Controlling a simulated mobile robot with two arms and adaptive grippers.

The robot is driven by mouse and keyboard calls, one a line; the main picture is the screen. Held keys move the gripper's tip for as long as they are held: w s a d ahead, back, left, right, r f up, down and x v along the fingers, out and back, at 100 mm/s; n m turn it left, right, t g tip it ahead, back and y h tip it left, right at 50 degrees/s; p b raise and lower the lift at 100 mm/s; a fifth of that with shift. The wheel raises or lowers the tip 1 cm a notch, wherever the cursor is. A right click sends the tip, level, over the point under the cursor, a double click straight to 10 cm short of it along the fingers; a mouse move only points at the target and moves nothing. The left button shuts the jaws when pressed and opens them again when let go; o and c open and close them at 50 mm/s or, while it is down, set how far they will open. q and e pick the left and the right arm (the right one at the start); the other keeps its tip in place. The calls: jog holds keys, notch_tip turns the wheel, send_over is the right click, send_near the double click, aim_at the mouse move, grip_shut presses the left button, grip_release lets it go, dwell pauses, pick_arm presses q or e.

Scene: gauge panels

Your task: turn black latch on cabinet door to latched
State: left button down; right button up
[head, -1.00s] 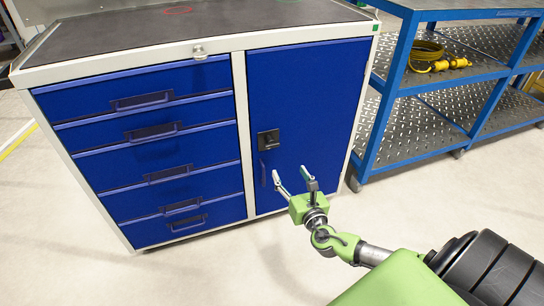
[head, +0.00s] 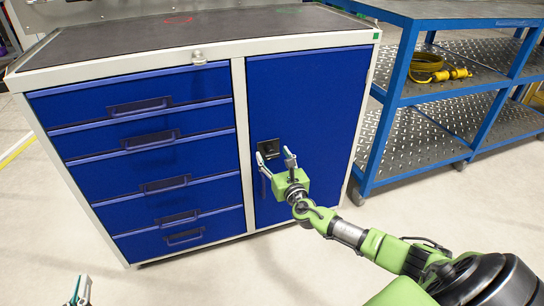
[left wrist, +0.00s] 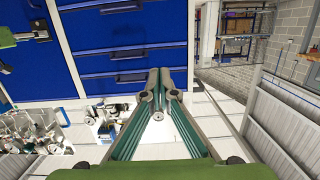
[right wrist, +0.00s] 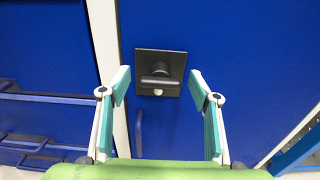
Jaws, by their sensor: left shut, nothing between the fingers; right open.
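The black latch (head: 269,149) sits on a square black plate on the blue cabinet door (head: 310,100). In the right wrist view the latch (right wrist: 158,78) is centred between the fingers, its bar lying about level, with a small pale round spot below it. My right gripper (head: 275,156) is open in front of the latch and its fingers partly overlap it in the head view. In the right wrist view its fingertips (right wrist: 159,85) stand either side of the plate; contact is not visible. My left gripper (head: 80,288) is shut and empty at the bottom left, also seen in the left wrist view (left wrist: 158,85).
A blue vertical door handle (right wrist: 139,130) is below the latch plate. A blue shelf cart (head: 385,130) with a yellow cable (head: 430,70) stands to the right. The floor in front is clear.

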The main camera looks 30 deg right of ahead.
jog(key=shift+x, duration=0.9)
pick_arm(q)
jog(key=r, duration=0.1)
jog(key=r+t, duration=0.1)
jog(key=r, duration=0.1)
jog(key=shift+w+d+r+t, duration=0.1)
jog(key=shift+w+d+t, duration=0.1)
jog(key=shift+d+t, duration=0.1)
pick_arm(e)
jog(key=shift+c, duration=0.4)
jog(key=c, duration=1)
jog(key=shift+c, duration=0.2)
